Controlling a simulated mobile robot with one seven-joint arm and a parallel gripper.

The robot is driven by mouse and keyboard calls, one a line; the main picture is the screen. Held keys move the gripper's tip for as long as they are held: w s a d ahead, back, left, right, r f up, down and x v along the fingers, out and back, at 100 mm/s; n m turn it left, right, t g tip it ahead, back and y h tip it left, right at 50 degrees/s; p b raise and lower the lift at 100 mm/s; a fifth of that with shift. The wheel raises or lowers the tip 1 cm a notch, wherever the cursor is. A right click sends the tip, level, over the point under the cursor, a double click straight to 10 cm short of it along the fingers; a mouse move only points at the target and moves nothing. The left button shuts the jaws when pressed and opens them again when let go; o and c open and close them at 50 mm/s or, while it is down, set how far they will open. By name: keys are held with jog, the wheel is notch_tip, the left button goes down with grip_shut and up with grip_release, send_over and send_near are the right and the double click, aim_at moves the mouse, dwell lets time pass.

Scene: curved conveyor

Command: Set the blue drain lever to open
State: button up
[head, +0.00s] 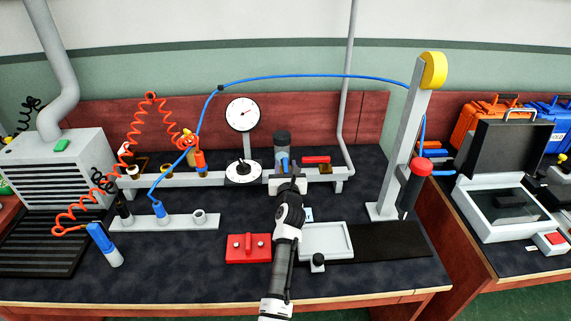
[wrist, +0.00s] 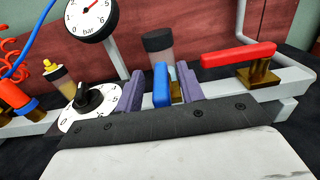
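The blue drain lever (wrist: 161,87) stands upright in front of a brass valve body below the dark-topped filter bowl (wrist: 158,52). It also shows in the head view (head: 284,164). My gripper (wrist: 160,76) is open, with one purple finger to the left of the lever and one to the right. Gaps show between the lever and both fingers, so it seems untouched. In the head view my gripper (head: 291,184) reaches toward the lever from the front. The lower end of the lever is hidden behind the gripper body.
A red lever (wrist: 238,55) on a brass valve lies close to the right. A black knob on a white dial (wrist: 88,102) and a pressure gauge (wrist: 90,13) are close to the left. A red block (head: 248,248) and a grey tray (head: 326,240) sit on the bench below.

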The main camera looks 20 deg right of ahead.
jog(key=shift+x, duration=0.9)
grip_shut()
